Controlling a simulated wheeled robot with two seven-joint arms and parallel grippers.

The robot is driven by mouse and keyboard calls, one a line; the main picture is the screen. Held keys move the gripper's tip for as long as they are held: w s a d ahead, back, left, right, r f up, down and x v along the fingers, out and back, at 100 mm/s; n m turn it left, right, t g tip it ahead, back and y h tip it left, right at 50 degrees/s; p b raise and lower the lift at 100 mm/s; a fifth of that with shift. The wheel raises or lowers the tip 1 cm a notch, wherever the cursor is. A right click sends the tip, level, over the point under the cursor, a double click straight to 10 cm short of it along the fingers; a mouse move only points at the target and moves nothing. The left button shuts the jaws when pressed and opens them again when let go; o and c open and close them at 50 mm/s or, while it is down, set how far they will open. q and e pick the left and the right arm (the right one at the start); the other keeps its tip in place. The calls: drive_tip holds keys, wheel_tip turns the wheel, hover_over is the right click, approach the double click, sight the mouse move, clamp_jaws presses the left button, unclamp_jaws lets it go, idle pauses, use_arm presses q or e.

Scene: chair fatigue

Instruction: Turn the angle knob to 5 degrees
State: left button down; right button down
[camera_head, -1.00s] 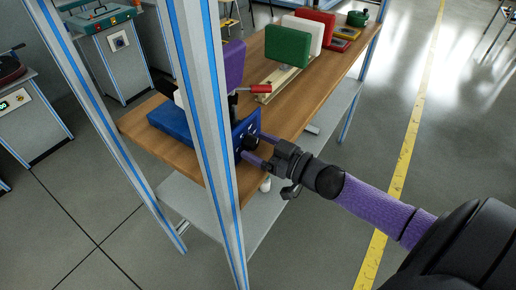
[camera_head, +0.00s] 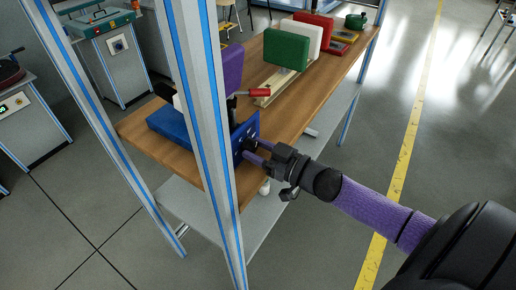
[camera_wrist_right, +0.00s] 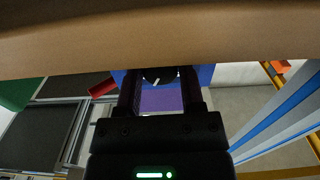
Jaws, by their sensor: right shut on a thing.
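The blue device (camera_head: 172,124) lies on the wooden bench top, with an upright blue front panel (camera_head: 251,127) at the bench edge. The angle knob (camera_wrist_right: 157,75) is round and black with a white pointer mark, seen between the fingers in the right wrist view. My right gripper (camera_head: 251,150) reaches the panel from the right, its two purple fingers shut on the knob. The fingers mostly hide the knob in the head view. The scale around it cannot be read. My left gripper is not in view.
A blue-striped post (camera_head: 203,110) stands in front of the bench and hides part of the device. A red-handled lever (camera_head: 254,92) and a purple block (camera_head: 232,67) are close by. Green (camera_head: 287,49), white and red pads stand further back. Floor to the right is clear.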

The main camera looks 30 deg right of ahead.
drive_tip(key=n+p, duration=0.1)
drive_tip(key=n, duration=0.1)
drive_tip(key=shift+n, duration=0.3)
drive_tip(key=n, duration=0.2)
drive_tip(key=shift+n+p, duration=0.35)
drive_tip(key=shift+n, duration=0.05)
drive_tip(key=n, duration=0.3)
drive_tip(key=shift+n+p, duration=0.3)
drive_tip(key=shift+n, duration=1.1)
drive_tip(key=shift+c, duration=1.1)
unclamp_jaws()
